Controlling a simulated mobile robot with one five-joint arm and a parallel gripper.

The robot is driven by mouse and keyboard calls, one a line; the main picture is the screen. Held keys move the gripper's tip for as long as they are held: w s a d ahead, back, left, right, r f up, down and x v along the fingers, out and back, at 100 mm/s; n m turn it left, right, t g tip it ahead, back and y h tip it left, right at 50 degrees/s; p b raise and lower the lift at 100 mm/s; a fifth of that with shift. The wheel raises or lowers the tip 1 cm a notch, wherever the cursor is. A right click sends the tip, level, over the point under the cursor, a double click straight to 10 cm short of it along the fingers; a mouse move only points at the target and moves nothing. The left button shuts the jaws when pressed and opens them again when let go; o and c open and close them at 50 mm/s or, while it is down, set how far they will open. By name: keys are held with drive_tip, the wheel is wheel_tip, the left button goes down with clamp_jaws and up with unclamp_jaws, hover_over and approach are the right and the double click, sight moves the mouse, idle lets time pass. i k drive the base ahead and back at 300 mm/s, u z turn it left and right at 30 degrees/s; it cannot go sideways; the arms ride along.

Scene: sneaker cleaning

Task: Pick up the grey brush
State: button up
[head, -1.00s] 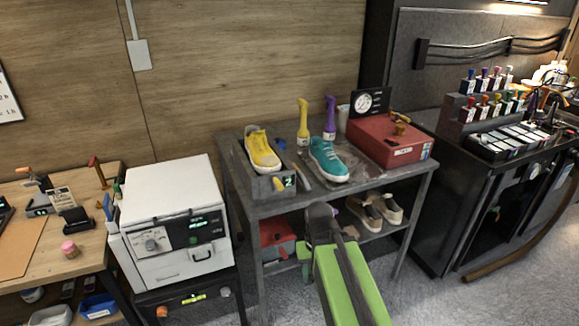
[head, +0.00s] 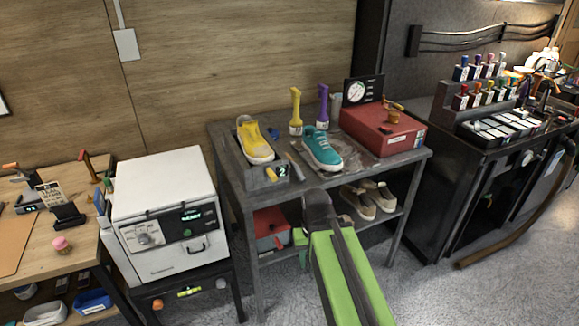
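A slim greyish handled item (head: 293,164), perhaps the grey brush, lies on the grey metal table (head: 232,190) between the yellow sneaker (head: 255,138) and the teal sneaker (head: 322,150). It is too small to identify surely. The yellow sneaker sits in a grey tray marked 2 (head: 263,178). My green arm reaches up from the bottom, and its dark end with my gripper (head: 316,203) is in front of the table's front edge, below and right of the greyish item. My gripper's fingers cannot be made out, nor anything between them.
A yellow brush (head: 296,115) and a purple brush (head: 322,108) stand upright behind the sneakers. A red box (head: 380,130) fills the table's right side. Beige shoes (head: 368,200) sit on the shelf below. A white machine (head: 165,215) stands left; a dark counter is right.

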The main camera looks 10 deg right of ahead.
sight(300, 176)
drive_tip(key=z, duration=0.4)
drive_tip(key=k, duration=0.1)
drive_tip(key=u, duration=3.4)
drive_tip(key=k, duration=1.1)
drive_tip(key=z, duration=1.35)
drive_tip(key=i, duration=1)
drive_tip(key=u, duration=0.05)
